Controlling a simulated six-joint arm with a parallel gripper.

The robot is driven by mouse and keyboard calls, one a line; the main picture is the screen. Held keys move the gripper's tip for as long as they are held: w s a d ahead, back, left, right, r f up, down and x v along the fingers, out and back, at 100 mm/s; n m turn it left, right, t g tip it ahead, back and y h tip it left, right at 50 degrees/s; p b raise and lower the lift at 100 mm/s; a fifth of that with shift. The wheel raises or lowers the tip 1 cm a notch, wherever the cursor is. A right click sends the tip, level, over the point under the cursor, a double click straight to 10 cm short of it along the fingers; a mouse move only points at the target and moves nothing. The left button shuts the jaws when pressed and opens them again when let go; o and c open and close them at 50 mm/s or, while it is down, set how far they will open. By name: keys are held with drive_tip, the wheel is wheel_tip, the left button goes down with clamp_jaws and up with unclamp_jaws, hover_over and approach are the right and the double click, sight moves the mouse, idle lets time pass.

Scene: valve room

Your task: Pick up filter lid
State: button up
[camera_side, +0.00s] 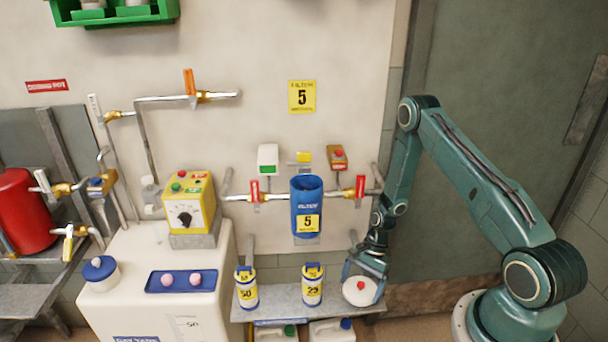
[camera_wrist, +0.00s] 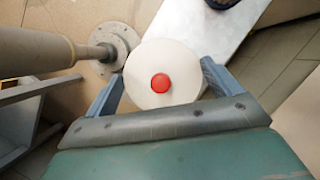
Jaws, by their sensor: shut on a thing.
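The filter lid (camera_side: 359,291) is a round white disc with a red knob, at the right end of the grey shelf in the side view. It also fills the middle of the wrist view (camera_wrist: 145,80), its red knob facing the camera. My gripper (camera_side: 364,282) is above and around it, shut on its rim, with one finger on each side in the wrist view (camera_wrist: 160,88). I cannot tell whether the lid touches the shelf. The blue filter housing (camera_side: 306,205), marked 5, is on the wall pipe to the upper left; its top looks open.
The grey shelf (camera_side: 275,304) holds two yellow-labelled canisters, marked 50 (camera_side: 246,290) and 25 (camera_side: 313,287), left of my gripper. A pipe with red-handled valves (camera_side: 254,191) runs across the wall beside the housing. A white tank (camera_side: 140,270) stands left of the shelf.

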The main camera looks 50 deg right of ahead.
drive_tip(key=shift+r, duration=4.05)
drive_tip(key=s+a+r, duration=0.5)
drive_tip(key=s+r, duration=0.1)
drive_tip(key=s, duration=0.5)
wheel_tip(320, 180, up, 23)
drive_tip(key=m+t, duration=0.2)
drive_tip(key=m, duration=0.3)
hover_over(361, 284)
drive_tip(key=w, duration=0.3)
drive_tip(key=w+f+m, duration=0.1)
drive_tip(key=w, duration=1.7)
drive_tip(key=shift+d+h, duration=0.25)
drive_tip(key=shift+h, duration=0.05)
drive_tip(key=shift+f, duration=0.15)
